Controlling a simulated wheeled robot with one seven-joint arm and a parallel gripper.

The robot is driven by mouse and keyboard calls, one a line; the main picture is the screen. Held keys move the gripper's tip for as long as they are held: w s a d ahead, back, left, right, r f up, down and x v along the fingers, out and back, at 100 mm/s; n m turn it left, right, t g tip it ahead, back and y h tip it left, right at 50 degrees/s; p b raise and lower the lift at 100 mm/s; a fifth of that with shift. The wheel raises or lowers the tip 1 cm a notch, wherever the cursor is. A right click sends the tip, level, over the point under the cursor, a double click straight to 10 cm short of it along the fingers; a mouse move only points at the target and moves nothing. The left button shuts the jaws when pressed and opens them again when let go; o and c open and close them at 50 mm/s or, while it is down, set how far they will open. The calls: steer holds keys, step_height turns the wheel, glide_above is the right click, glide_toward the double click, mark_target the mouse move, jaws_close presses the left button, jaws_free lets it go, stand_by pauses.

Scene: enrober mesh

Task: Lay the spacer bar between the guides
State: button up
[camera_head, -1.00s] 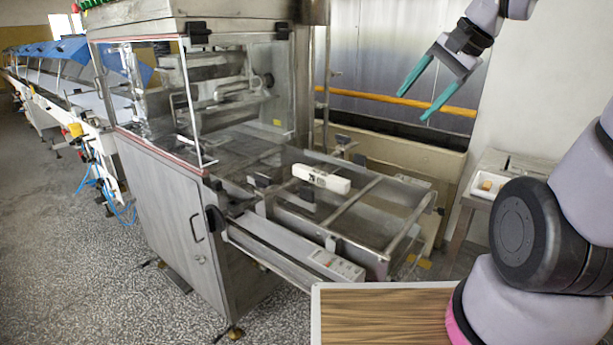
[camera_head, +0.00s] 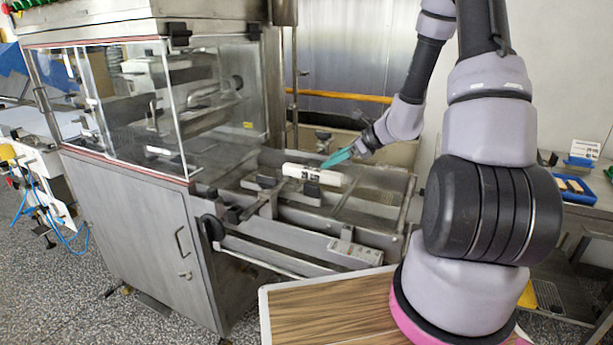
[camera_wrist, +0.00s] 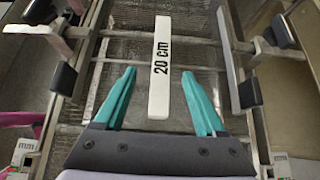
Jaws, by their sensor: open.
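The spacer bar is a white bar (camera_head: 313,174) with black marks, lying on the frame of the machine's outfeed in the head view. In the wrist view the bar (camera_wrist: 160,66) reads "20 cm" and runs lengthwise away from me. My gripper (camera_wrist: 158,95) is open, its two teal fingers on either side of the bar's near end with gaps on both sides. In the head view my gripper (camera_head: 336,158) is just behind the bar's right end. The guides appear to be the side rails with black pads, such as the right one (camera_wrist: 236,60); the bar lies between rails.
A glass-fronted steel machine (camera_head: 140,110) stands left of the outfeed. Metal cross rods and black pads surround the bar. A wood-topped surface (camera_head: 330,308) is in front, and a side table (camera_head: 590,212) with a blue tray stands at right.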

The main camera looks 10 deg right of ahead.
mark_target(313, 169)
steer(key=x, duration=0.9)
steer(key=shift+w+f, duration=0.15)
steer(key=shift+w, duration=0.05)
jaws_close()
